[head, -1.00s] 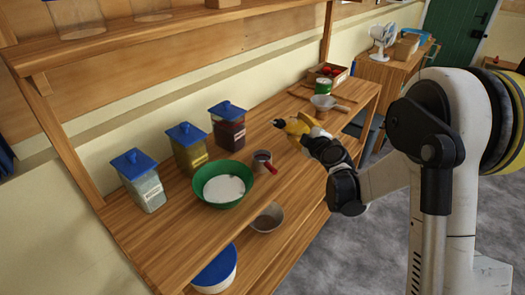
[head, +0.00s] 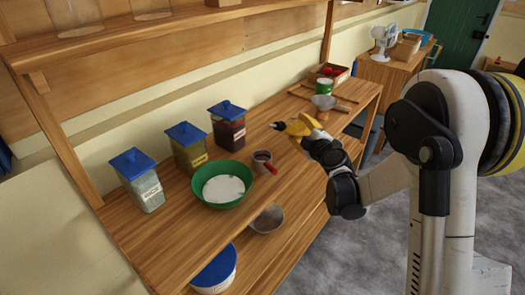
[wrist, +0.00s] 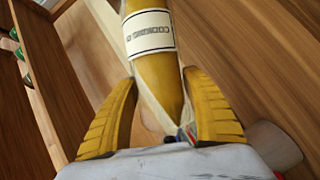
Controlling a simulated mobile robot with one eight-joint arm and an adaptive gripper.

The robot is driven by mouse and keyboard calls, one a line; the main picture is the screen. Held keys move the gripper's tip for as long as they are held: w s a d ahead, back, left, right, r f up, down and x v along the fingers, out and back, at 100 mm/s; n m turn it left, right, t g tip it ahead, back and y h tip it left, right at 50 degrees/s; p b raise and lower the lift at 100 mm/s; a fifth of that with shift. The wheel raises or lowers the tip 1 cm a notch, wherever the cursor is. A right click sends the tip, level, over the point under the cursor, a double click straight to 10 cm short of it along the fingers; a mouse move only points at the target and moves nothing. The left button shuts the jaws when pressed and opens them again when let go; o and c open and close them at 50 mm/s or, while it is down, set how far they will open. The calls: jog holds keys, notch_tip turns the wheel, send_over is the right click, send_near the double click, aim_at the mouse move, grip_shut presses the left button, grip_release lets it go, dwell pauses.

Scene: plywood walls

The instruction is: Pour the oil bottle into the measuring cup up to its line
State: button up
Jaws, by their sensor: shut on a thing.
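The oil bottle is yellow with a white label and fills the upper middle of the wrist view (wrist: 153,35). My gripper (wrist: 158,80) is shut on it, with one yellow finger on each side. In the head view my gripper (head: 298,125) is above the bench, and the bottle's dark end (head: 277,126) points left, so it lies tilted well over. A small cup with a red handle (head: 262,158), likely the measuring cup, stands on the bench below and left of my gripper. Its line and any oil level are too small to make out.
A green bowl (head: 222,204) of white powder stands just left of the cup. Blue-lidded jars (head: 228,125) line the wall side. The bench's right edge is open.

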jog(key=shift+w+d+f+n+t+b, duration=0.2)
jog(key=shift+d+f+n+t+b, duration=0.1)
jog(key=shift+f+n+b, duration=0.25)
dwell(1.5)
